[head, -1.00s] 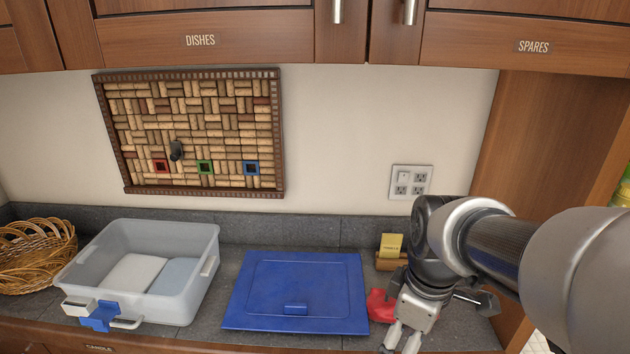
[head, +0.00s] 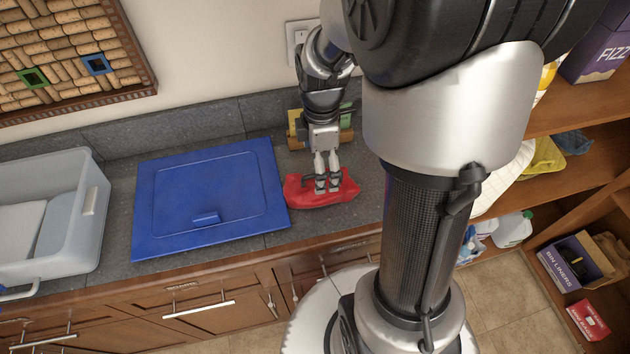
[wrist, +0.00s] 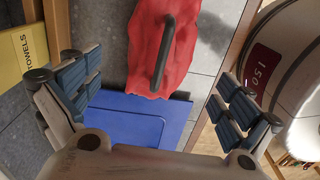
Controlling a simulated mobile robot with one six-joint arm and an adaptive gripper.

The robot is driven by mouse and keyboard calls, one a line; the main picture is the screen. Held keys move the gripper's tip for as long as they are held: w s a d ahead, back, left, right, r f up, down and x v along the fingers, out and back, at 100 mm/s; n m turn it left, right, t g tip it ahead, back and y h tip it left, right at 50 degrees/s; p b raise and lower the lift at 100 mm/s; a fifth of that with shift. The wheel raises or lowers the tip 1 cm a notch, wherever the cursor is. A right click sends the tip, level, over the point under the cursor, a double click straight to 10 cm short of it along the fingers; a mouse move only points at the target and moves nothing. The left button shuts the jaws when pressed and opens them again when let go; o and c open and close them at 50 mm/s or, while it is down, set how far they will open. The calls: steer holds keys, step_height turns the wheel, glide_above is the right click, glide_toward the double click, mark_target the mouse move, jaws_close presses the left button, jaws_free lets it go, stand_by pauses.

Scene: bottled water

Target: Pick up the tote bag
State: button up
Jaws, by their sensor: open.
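The tote bag (head: 300,192) is a crumpled red shape lying on the grey counter, right of a blue lid. In the wrist view the red bag (wrist: 148,62) lies ahead at top centre, with a black handle (wrist: 163,50) arching over it. My gripper (head: 328,184) points down over the bag and hides part of it. In the wrist view my gripper (wrist: 157,88) is open, with its two fingers spread wide on either side and nothing between them. The handle lies ahead of the gap between the fingers. Contact with the bag cannot be told.
The flat blue lid (head: 180,195) lies left of the bag, with a translucent bin (head: 82,235) beyond it. A small wooden holder (head: 346,138) stands behind my gripper. In the wrist view a yellow towels item (wrist: 22,50) is at left and the counter edge (wrist: 232,45) at right.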

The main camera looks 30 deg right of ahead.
mark_target(299, 190)
step_height(299, 190, down, 8)
steer(key=b, duration=0.3)
steer(key=shift+f, duration=0.15)
steer(key=shift+c, duration=0.5)
steer(key=c, duration=1.1)
steer(key=shift+c, duration=0.2)
